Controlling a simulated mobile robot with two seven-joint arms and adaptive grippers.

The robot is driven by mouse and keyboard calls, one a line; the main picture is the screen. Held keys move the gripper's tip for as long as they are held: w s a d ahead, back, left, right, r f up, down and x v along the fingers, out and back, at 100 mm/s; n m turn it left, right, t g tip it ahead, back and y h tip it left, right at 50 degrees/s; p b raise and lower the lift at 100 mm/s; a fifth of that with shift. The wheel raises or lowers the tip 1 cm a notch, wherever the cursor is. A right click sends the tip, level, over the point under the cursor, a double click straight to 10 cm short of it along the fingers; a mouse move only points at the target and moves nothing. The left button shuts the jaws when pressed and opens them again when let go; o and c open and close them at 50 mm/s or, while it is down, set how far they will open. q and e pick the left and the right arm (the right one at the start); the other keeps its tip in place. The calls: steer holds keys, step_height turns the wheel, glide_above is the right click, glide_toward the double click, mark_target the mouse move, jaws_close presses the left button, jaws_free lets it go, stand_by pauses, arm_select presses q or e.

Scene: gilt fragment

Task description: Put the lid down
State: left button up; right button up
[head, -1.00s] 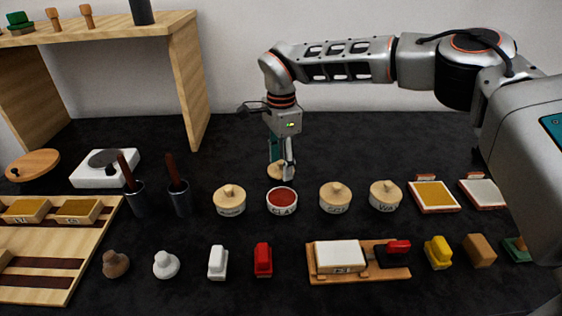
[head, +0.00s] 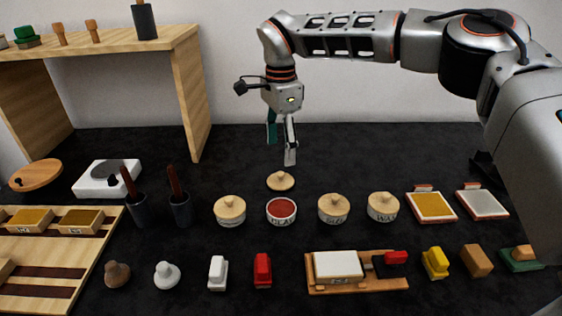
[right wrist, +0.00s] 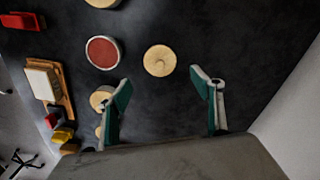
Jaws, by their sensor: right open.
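The lid (head: 281,181) is a round, light wooden disc with a knob. It lies on the dark table just behind the open clay pot (head: 282,211), which shows red contents. In the right wrist view the lid (right wrist: 159,60) lies apart from the clay pot (right wrist: 102,52). My right gripper (head: 281,155) is above the lid, clear of it, with its fingers spread and nothing between them. Its two fingers also show in the right wrist view (right wrist: 204,98). My left gripper is in neither view.
Lidded pots (head: 230,210) stand left and right of the clay pot, with another lidded pot (head: 333,208) close on its right. Dark holders with brown handles (head: 179,208) stand at left. A wooden shelf (head: 187,85) rises behind them. The table behind the lid is clear.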

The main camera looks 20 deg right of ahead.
steer(key=shift+r, duration=1.7)
